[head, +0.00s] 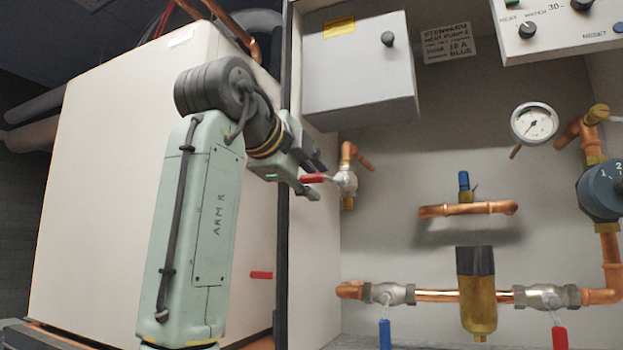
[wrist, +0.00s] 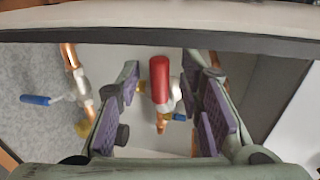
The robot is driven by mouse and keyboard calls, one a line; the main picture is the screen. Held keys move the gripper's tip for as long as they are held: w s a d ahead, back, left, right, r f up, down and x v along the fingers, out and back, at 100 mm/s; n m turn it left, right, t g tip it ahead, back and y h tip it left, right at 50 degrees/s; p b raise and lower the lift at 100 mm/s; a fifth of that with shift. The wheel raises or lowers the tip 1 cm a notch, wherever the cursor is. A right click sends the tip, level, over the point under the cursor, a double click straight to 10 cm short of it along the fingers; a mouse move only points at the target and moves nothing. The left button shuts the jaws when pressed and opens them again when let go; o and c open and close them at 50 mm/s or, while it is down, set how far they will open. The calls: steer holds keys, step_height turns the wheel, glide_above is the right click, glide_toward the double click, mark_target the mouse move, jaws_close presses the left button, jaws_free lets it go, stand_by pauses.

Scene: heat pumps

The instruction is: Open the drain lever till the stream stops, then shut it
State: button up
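A red lever (head: 313,178) sticks out to the left from a small silver valve (head: 346,182) on a copper pipe at the panel's left side. My gripper (head: 315,181) is at this lever. In the wrist view, the red lever (wrist: 159,80) lies between the two spread finger pads of my gripper (wrist: 160,92), with gaps on both sides. The gripper is open. No label names the drain lever, and I see no stream of water in either view.
Below, a copper pipe carries a blue lever (head: 385,334), a brass filter (head: 478,305) and another red lever (head: 559,338). A grey box (head: 358,75) hangs above my gripper. A gauge (head: 534,123) and blue knob (head: 603,190) are at right. A large white casing (head: 110,180) stands left.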

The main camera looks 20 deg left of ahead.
steer(key=s+r, duration=0.2)
steer(key=s, duration=0.9)
steer(key=shift+s+a+r, duration=0.15)
steer(key=shift+s+a, duration=0.05)
steer(key=shift+a, duration=0.1)
